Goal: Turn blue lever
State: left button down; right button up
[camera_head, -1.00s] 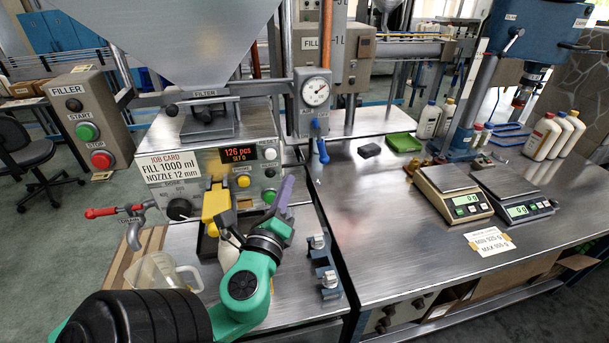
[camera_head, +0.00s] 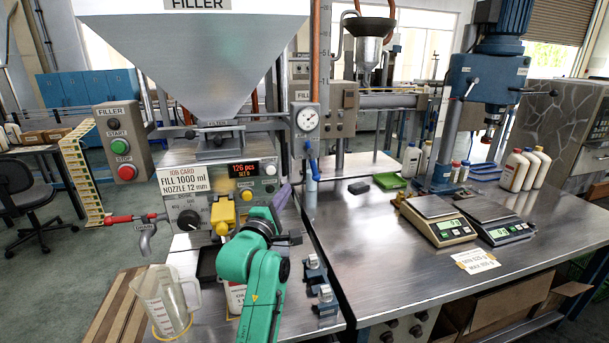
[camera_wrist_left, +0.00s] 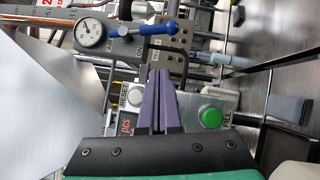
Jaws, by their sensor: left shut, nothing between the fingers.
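The blue lever (camera_head: 312,164) hangs nearly straight down below the round gauge (camera_head: 308,120), right of the filler panel. In the left wrist view the lever (camera_wrist_left: 155,29) sticks out sideways from the gauge housing, its blue grip free. My left gripper (camera_head: 286,189) is shut with nothing between its purple fingers, in front of the panel's right side, left of and slightly below the lever. In the left wrist view the fingertips (camera_wrist_left: 160,73) point towards the lever, with a visible gap between. My right gripper is not in view.
A clear measuring jug (camera_head: 166,300) stands at front left. A green button (camera_wrist_left: 211,117) is beside my fingers. Scales (camera_head: 437,229) stand on the right bench (camera_head: 370,270), whose near middle is clear.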

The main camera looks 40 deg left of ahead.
aim_at(311, 159)
pick_arm(q)
jog(key=w+r+p, duration=0.1)
jog(key=w+p, duration=0.2)
jog(key=w, duration=0.4)
jog(key=shift+w+r, duration=0.3)
jog(key=shift+r, duration=0.05)
